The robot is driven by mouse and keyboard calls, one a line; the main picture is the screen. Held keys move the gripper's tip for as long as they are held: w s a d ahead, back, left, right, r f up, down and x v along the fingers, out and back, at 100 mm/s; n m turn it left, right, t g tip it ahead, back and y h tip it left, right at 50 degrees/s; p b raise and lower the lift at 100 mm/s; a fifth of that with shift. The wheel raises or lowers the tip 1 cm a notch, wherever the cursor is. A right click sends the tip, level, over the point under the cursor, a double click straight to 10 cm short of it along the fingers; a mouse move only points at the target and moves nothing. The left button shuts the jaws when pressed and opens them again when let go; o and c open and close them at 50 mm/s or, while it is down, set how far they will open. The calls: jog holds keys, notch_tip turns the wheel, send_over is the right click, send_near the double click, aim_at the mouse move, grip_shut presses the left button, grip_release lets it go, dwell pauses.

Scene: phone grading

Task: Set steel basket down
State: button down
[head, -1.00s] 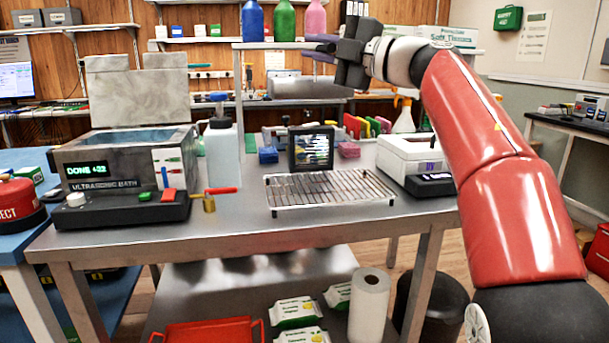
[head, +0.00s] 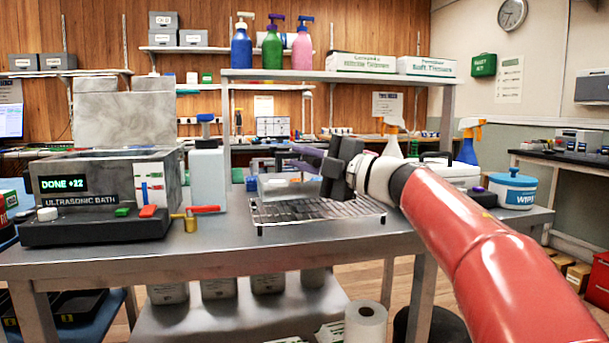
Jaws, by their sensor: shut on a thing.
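My gripper (head: 300,157) is shut on the steel basket (head: 287,187), a shallow grey tub, and holds it from the right side. The basket is roughly level and sits over the left and back part of the wire drying rack (head: 345,211) on the steel bench. I cannot tell whether its bottom touches the rack or hangs just above it. The gripper fingers and wrist hide part of the basket's right side.
The ultrasonic bath (head: 100,195), showing "DONE +22", stands at the left with a yellow tap and red lever (head: 195,215). A white bottle (head: 206,172) stands beside it. A shelf (head: 340,77) spans behind. A wipes tub (head: 513,190) stands at the right.

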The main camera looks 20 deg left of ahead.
jog(key=shift+f, duration=0.9)
jog(key=c, duration=1.4)
grip_release()
jog(key=shift+f, duration=0.1)
jog(key=v, duration=1.2)
jog(key=shift+b, duration=0.35)
